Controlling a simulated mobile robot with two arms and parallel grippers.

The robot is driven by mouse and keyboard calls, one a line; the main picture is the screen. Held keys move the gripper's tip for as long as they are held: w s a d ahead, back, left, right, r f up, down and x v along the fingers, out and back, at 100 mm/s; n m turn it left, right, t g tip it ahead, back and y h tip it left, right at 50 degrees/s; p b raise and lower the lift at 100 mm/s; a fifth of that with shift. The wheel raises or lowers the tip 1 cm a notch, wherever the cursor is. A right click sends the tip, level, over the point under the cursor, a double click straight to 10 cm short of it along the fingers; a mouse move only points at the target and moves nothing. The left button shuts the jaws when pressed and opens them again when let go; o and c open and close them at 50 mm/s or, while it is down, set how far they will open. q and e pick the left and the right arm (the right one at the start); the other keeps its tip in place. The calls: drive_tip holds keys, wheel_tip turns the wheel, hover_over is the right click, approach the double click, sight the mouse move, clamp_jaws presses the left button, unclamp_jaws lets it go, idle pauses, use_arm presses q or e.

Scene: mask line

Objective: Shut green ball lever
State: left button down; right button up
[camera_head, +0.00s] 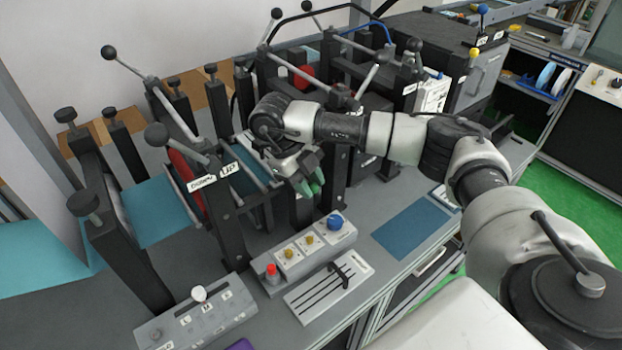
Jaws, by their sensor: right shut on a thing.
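My right gripper (308,182) reaches in from the right over the middle of the bench, fingers pointing down in front of the black frame posts. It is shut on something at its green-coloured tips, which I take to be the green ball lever. The ball cannot be told apart from the fingertips, and the hand hides the lever's rod and pivot. My left gripper is out of view.
A control box with a red button (271,271) and a blue knob (335,222) stands just below the gripper. A slotted lever plate (325,293) lies in front. Black-ball levers (108,52) and posts crowd the left and back. A blue mat (409,228) lies clear at right.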

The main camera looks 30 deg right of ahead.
idle(0.5)
drive_tip(key=o, duration=0.9)
drive_tip(key=shift+a, duration=0.1)
drive_tip(key=v, duration=1.1)
drive_tip(key=shift+f, duration=0.1)
